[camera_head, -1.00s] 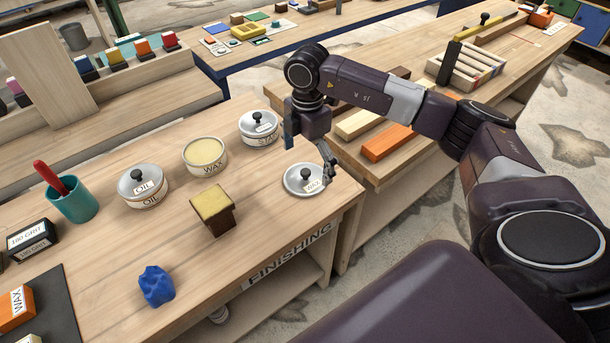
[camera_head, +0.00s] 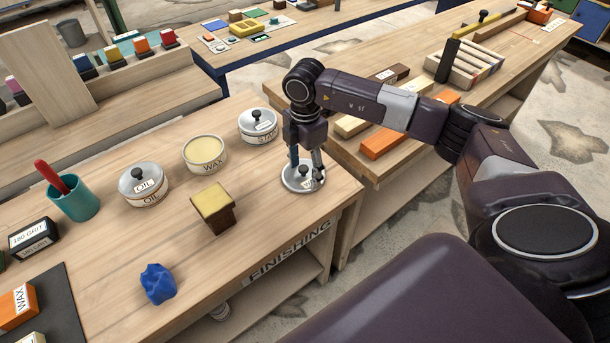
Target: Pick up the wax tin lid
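The wax tin lid (camera_head: 296,184) is a round grey-white disc with a black knob and a WAX label. It lies on the finishing bench near its right corner. My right gripper (camera_head: 307,170) points down over the lid, with its fingers on either side of the knob. The fingers look apart; whether they touch the knob is hard to tell. The open wax tin (camera_head: 205,154), with pale yellow wax, stands to the left of the lid. My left gripper is not in view.
The stain tin (camera_head: 258,126) and oil tin (camera_head: 143,185) have their lids on. A brown block with a yellow top (camera_head: 214,208), a blue crumpled cloth (camera_head: 157,284) and a teal cup (camera_head: 73,198) stand on the bench. A second bench with an orange block (camera_head: 386,142) adjoins at right.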

